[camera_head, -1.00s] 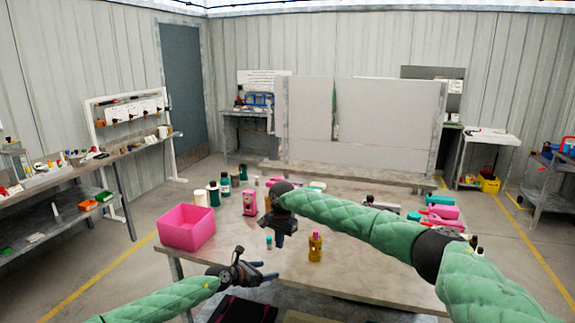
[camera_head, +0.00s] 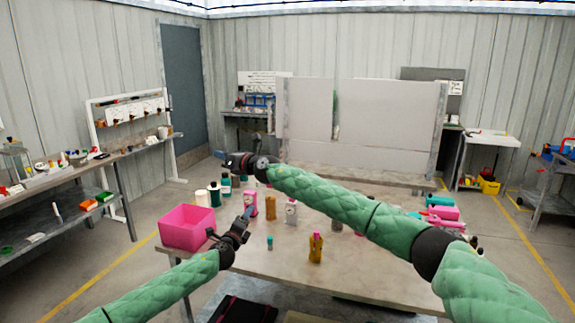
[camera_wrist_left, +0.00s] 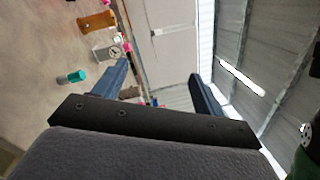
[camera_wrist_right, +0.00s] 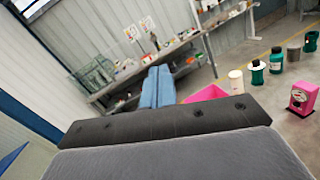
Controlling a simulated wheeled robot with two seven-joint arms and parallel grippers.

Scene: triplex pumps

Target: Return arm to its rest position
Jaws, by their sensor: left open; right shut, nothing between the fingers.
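My right arm reaches across the table from the right in the head view. Its gripper (camera_head: 236,161) is raised above the far left part of the table, apart from the bottles. Its two blue fingers are together and empty in the right wrist view (camera_wrist_right: 158,86). My left gripper (camera_head: 246,214) is above the near left part of the table, beside the pink bin (camera_head: 176,239). In the left wrist view its fingers (camera_wrist_left: 160,90) are spread with nothing between them. In the head view the left fingers overlap the pink container (camera_head: 252,202) behind; contact cannot be told.
A grey panel (camera_head: 385,120) stands behind. Side benches line the left. The table's front left is clear.

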